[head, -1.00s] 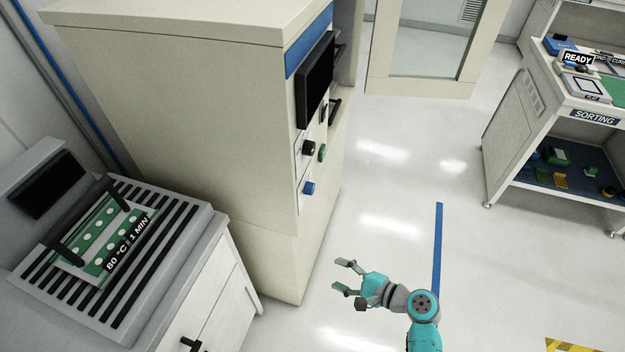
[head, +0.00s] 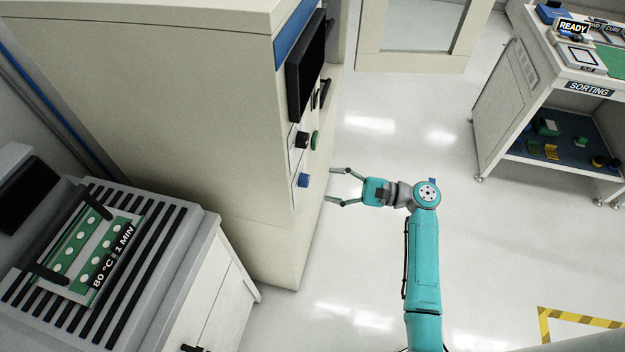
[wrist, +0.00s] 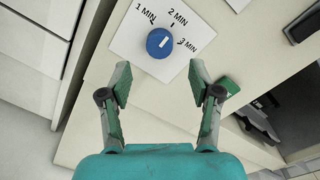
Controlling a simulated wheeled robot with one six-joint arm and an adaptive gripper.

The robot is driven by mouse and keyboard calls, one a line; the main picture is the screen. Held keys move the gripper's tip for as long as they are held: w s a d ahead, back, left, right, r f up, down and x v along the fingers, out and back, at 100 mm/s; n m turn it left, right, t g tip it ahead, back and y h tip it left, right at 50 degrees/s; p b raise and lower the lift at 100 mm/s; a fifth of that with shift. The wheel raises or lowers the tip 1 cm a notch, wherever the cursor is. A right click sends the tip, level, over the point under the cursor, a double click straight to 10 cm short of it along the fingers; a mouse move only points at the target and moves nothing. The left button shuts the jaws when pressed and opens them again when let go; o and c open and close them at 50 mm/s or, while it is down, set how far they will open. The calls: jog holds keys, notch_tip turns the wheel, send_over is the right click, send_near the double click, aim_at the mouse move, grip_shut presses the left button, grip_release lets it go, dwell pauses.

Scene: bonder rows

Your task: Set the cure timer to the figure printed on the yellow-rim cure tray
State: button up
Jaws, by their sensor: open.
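The cure timer is a blue knob (head: 303,180) on the side panel of the tall cream cabinet. In the wrist view the knob (wrist: 160,43) sits on a white plate marked 1 MIN, 2 MIN and 3 MIN. Its short white mark points up and slightly right, roughly toward 2 MIN. A green tray (head: 73,253) with white dots and black handles lies at lower left; its label reads 80 °C 1 MIN. I cannot tell its rim colour clearly. My gripper (head: 332,186) is open and empty, facing the knob from a short distance. Its fingertips (wrist: 160,82) are apart from the knob.
The tray's slotted grey bench (head: 165,260) stands beside the cabinet (head: 190,120). The SORTING bench (head: 520,100) is far right; floor between is clear.

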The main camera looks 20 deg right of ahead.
aim_at(304, 180)
jog(key=shift+x, duration=3)
jog(key=c, duration=1.1)
jog(key=shift+c, duration=0.2)
jog(key=shift+n, duration=0.3)
jog(key=n, duration=1)
jog(key=shift+n+h, duration=0.3)
jog(key=shift+n, duration=0.1)
